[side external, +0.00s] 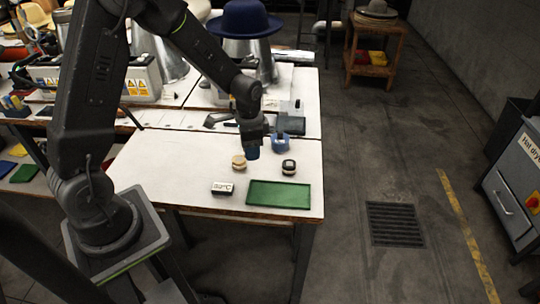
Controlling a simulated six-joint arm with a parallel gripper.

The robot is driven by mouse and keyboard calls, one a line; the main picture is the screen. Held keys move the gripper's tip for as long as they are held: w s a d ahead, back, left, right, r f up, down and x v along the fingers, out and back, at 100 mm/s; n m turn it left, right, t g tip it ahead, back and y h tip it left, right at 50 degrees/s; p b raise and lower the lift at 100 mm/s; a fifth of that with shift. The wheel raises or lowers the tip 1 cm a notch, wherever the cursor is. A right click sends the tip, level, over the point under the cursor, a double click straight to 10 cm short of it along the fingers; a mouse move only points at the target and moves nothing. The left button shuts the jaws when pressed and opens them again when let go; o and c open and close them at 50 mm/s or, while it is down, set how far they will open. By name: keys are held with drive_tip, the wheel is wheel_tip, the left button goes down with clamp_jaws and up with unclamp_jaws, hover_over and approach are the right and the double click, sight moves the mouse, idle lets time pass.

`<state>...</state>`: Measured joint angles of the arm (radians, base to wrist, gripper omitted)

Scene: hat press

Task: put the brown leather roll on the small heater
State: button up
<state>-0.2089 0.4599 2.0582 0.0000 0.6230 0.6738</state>
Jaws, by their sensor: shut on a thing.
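My gripper (252,150) is low over the white table, pointing down. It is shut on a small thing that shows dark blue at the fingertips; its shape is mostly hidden. A tan, rounded piece (239,162) sits on the table just left of and below the gripper; it may be the brown leather roll, but I cannot tell for sure. A small dark rounded thing with a pale band (289,167) stands to the right.
A green tray (279,194) lies at the table's front right. A blue container (281,143) stands right of the gripper, with a dark flat block (291,126) behind it. A blue hat (245,18) sits on a metal form at the back. The table's left front is clear.

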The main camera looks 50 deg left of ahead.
drive_tip(key=d+n, duration=0.1)
drive_tip(key=n, duration=0.1)
drive_tip(key=d+f+n, duration=0.1)
drive_tip(key=d+n, duration=0.1)
drive_tip(key=n, duration=0.1)
drive_tip(key=w+a+r+m, duration=0.1)
drive_tip(key=w+a+r, duration=0.2)
drive_tip(key=a, duration=0.6)
drive_tip(key=w+a+r+m, duration=0.2)
drive_tip(key=w+a, duration=0.1)
drive_tip(key=a, duration=0.6)
drive_tip(key=w+a+r+m, duration=0.1)
drive_tip(key=w+a+r, duration=0.2)
drive_tip(key=a, duration=0.6)
drive_tip(key=w+d+f, duration=0.2)
drive_tip(key=w, duration=0.1)
drive_tip(key=w+d+f, duration=0.2)
drive_tip(key=w, duration=0.1)
drive_tip(key=w+d+f, duration=0.3)
drive_tip(key=shift+d, duration=0.1)
drive_tip(key=shift+f, duration=2.05)
drive_tip(key=shift+f, duration=0.6)
drive_tip(key=o, duration=0.9)
